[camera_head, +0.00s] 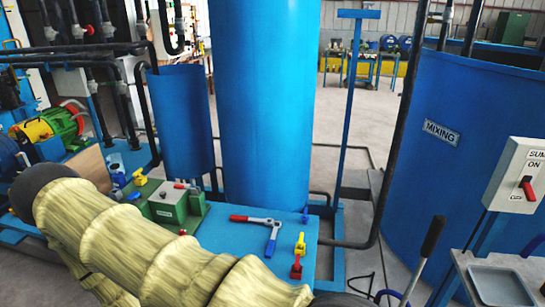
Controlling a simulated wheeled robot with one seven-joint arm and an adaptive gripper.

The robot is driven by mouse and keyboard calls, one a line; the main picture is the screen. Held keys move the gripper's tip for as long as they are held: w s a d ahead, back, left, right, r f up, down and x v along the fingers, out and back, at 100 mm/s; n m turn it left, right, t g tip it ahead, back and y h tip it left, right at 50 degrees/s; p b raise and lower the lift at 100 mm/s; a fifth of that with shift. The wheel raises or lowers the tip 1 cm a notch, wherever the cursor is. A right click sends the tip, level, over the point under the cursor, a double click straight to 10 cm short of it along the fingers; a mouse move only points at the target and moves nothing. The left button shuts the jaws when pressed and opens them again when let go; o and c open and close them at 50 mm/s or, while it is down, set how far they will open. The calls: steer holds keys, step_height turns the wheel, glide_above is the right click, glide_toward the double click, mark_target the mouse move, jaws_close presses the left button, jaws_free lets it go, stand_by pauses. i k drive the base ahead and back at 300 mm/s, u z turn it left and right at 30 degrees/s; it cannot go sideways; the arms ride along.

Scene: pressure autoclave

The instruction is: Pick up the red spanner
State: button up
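A tool with a red-gripped end and a blue-gripped end (262,221) lies on the blue platform (235,240) at the foot of the tall blue tank. Its pale metal bar runs left to right, with the red grip at the left and the blue grip pointing toward me. It is the only spanner-like tool with red on it that I can make out. My arm, in a ribbed yellowish sleeve, crosses the lower left in front of part of the platform. My gripper is not in view.
Red and yellow valve handles (296,267) stand right of the tool. A green box (168,204) stands to its left. The tall blue tank (265,110) rises behind. At right are a mixing tank (462,150), a switch box (517,175) and a grey tray (500,286).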

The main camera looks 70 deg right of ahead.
mark_target(234, 217)
steer(key=k, duration=0.15)
steer(key=z, duration=0.9)
